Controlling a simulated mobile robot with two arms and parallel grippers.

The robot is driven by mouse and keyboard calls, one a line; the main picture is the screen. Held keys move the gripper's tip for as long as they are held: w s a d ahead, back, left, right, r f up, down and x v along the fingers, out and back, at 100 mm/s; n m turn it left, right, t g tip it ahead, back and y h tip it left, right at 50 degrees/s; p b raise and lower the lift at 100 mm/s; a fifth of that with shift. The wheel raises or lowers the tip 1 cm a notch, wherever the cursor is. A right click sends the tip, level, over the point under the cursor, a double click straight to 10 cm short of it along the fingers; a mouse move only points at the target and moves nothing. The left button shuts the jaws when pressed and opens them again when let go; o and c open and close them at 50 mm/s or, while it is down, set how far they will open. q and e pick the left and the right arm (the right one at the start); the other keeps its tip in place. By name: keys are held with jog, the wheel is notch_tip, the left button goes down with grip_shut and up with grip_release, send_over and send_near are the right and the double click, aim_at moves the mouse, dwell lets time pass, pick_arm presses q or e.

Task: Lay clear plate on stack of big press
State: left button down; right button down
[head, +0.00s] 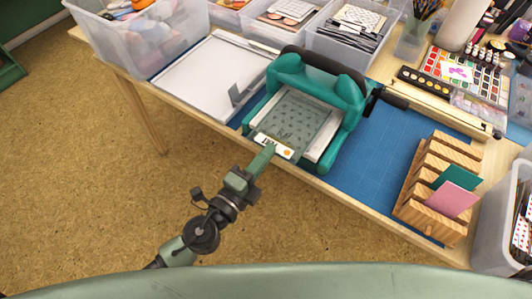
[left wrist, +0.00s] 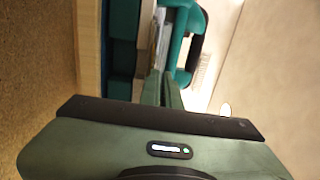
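The teal big press (head: 347,97) stands near the table's front edge with its dark roller bar on top. A stack of pale plates (head: 322,143) lies in its opening. The greyish see-through clear plate (head: 294,112) lies over this stack, tilted or level I cannot tell, with a white label (head: 274,146) at its front end. My left gripper (head: 266,152) is at that front end, its fingers close together on the plate's edge. In the left wrist view the fingers (left wrist: 167,92) point at the press (left wrist: 180,35). My right gripper is not in view.
A blue cutting mat (head: 375,150) lies right of the press, partly clear. A wooden rack (head: 432,212) with pink and green cards stands at right. A white paper trimmer (head: 208,75) lies left. Clear bins (head: 140,40) stand behind.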

pick_arm(q)
jog(key=shift+f+b, duration=0.4)
jog(key=shift+b, duration=0.15)
dwell(0.6)
jog(key=c, duration=1.6)
grip_release()
jog(key=shift+o, duration=0.2)
jog(key=shift+s, duration=0.1)
jog(key=shift+b+v, duration=1.15)
jog(key=shift+v, duration=1.5)
jog(key=shift+a, duration=0.1)
